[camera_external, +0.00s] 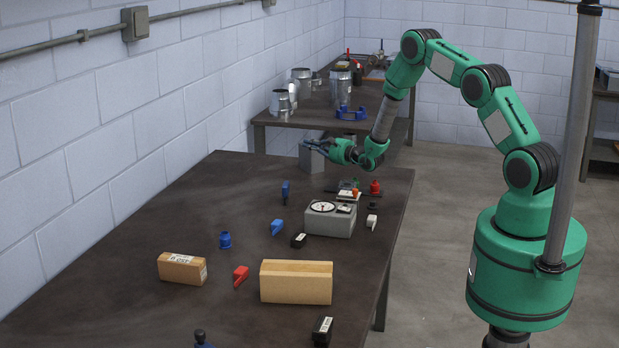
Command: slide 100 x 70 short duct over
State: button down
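A grey box-shaped piece (311,159), which looks like the short duct, stands at the far end of the near dark table, close to its back edge. Its size marking cannot be read. My gripper (316,146) is at the top of this piece, with its fingers pointing left. The fingers overlap the piece's upper edge in the picture. I cannot tell whether they touch it, or whether they are open or shut.
A grey device with a round dial (331,218) stands right of the table's middle. Nearer are a tan channel-shaped block (296,282), a smaller brown block (182,268) and small coloured tools. Metal cans (302,82) stand on the back table. The near table's left side is clear.

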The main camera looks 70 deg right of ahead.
send_over(323, 160)
jog(key=w+d, duration=0.3)
jog(key=d, duration=0.6)
jog(key=f, duration=0.5)
jog(key=f+b, duration=0.1)
jog(key=f, duration=0.4)
jog(key=shift+s+a+f, duration=0.1)
jog(key=shift+a, duration=0.55)
jog(key=shift+a+b, duration=0.1)
jog(key=shift+b, duration=0.2)
jog(key=shift+a+b, duration=0.85)
jog(key=shift+a, duration=2.45)
jog(key=shift+d+b, duration=0.25)
jog(key=shift+b, duration=0.1)
